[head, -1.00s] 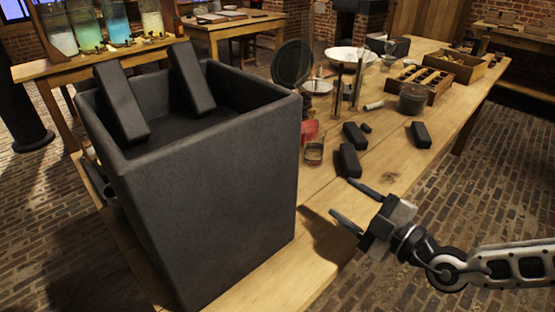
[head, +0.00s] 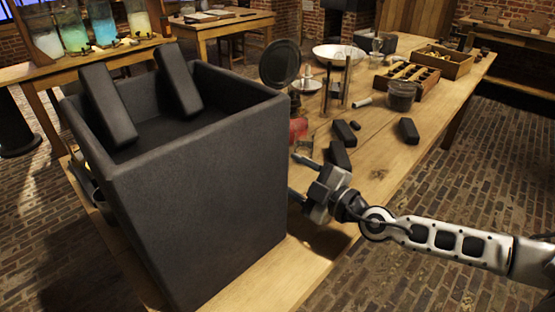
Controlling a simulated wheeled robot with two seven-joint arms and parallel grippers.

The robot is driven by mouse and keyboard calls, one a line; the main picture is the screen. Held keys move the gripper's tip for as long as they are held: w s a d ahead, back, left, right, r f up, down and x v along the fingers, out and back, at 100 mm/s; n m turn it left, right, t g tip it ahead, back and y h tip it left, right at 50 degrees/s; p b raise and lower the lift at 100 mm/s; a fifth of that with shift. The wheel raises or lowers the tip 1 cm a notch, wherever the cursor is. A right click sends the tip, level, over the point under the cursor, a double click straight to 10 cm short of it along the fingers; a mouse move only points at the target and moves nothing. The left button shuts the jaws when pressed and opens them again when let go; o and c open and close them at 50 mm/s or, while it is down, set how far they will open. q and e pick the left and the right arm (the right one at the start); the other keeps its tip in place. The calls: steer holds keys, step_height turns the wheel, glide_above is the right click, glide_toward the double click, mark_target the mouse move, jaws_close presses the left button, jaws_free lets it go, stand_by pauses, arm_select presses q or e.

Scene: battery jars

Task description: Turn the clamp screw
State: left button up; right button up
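I cannot make out a clamp screw for certain in the head view. A large dark square jar (head: 205,190) stands at the near left of the bench, with two dark slabs leaning inside it, a left one (head: 108,105) and a right one (head: 178,80). My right gripper (head: 298,177) is beside the jar's right wall, over the bench. Its two fingers are apart with nothing visible between them, and the lower fingertip is close to the jar wall; I cannot tell whether it touches. My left gripper is not in view.
On the wooden bench (head: 385,165) lie several dark blocks, one (head: 341,155) near my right gripper. A dark round disc (head: 280,63), a small upright frame (head: 345,85), a white bowl (head: 338,53) and a glass jar (head: 402,96) stand behind.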

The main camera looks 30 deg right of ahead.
steer(key=shift+p+x, duration=0.65)
steer(key=shift+x, duration=2)
steer(key=c, duration=1)
